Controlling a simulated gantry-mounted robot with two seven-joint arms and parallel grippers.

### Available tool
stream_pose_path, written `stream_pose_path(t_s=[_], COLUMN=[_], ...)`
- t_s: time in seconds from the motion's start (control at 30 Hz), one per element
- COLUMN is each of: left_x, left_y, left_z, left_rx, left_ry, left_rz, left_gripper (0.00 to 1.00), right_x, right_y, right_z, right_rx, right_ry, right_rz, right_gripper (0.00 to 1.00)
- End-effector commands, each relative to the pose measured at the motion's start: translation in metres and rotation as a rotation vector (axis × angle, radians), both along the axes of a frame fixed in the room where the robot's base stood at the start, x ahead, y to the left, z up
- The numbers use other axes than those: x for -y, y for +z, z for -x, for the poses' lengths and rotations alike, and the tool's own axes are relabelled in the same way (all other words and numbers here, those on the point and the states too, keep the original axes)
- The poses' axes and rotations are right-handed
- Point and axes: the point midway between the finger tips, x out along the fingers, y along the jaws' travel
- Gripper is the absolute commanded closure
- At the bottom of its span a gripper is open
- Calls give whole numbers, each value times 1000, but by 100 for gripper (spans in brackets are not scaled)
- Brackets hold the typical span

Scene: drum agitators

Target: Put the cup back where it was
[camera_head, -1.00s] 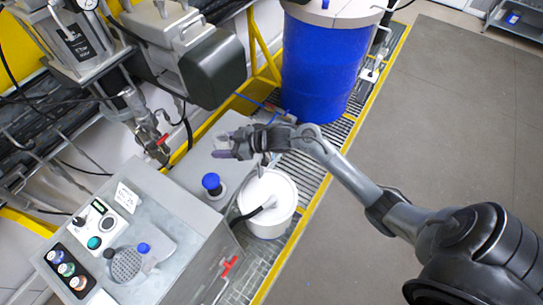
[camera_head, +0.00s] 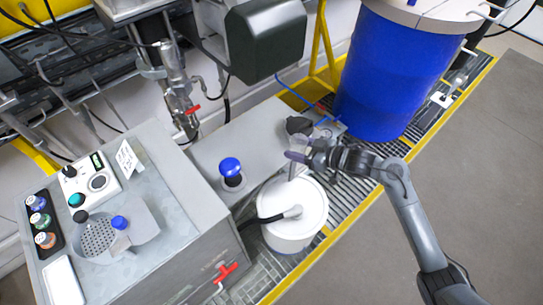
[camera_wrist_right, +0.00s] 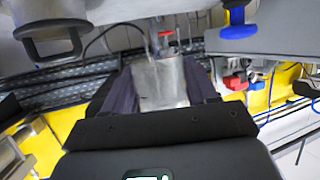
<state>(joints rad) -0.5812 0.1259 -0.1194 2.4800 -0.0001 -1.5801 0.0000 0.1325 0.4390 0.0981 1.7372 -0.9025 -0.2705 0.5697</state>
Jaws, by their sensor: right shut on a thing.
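My right gripper (camera_head: 298,147) is shut on the cup (camera_wrist_right: 160,82). In the right wrist view the cup is a pale grey, see-through vessel between the two dark fingers. In the head view the cup (camera_head: 298,142) is small, partly covered by the fingers, and held above the far right end of the low grey surface, just behind the white lidded bucket (camera_head: 312,205). I cannot tell its height above the surface. My left gripper is not in view.
A blue-topped knob (camera_head: 231,170) stands on the low grey surface (camera_head: 235,140). A grey cabinet (camera_head: 160,190) carries a control box (camera_head: 90,180) and a perforated round plate (camera_head: 98,237). A big blue drum (camera_head: 390,75) stands behind right. The floor at right (camera_head: 480,190) is clear.

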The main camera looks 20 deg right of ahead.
Motion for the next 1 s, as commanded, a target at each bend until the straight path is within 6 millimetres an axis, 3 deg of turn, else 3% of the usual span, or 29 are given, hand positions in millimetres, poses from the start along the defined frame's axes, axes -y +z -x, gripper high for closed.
stream_pose_path(t_s=[0.3,0.5,0.77,1.0], left_x=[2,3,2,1], left_y=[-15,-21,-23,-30], left_z=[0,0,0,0], left_rx=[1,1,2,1], left_ry=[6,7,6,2], left_rz=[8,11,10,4], left_gripper=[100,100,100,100], right_x=[-40,-55,-60,-60], right_y=[-39,-55,-62,-91], right_z=[-51,-72,-78,-78], right_rx=[0,0,0,-3], right_ry=[0,0,0,-1], right_rz=[-4,-1,0,-1], right_gripper=[75,75,75,75])
